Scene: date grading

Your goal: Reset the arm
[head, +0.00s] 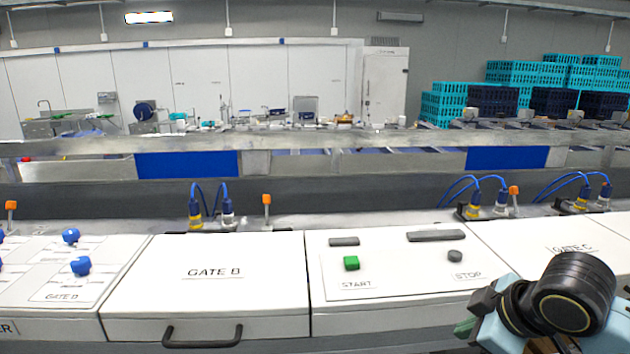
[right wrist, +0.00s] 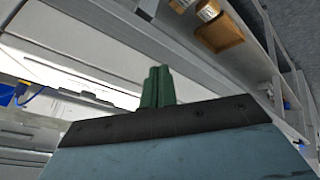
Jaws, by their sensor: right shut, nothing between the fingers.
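My right gripper (head: 464,328) is at the lower right of the head view, in front of the control panel and below the STOP label. Its green fingers also show in the right wrist view (right wrist: 157,86), pressed together with nothing between them. The panel (head: 400,283) carries a green START button (head: 351,263) and a dark grey STOP button (head: 455,256). The gripper is apart from both buttons. My left gripper is not in view.
A GATE B cover (head: 213,254) with a dark handle (head: 202,337) is left of the panel. Blue knobs (head: 81,266) stand farther left. Behind runs a metal conveyor line (head: 320,138). Turquoise crates (head: 448,105) are stacked at the back right.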

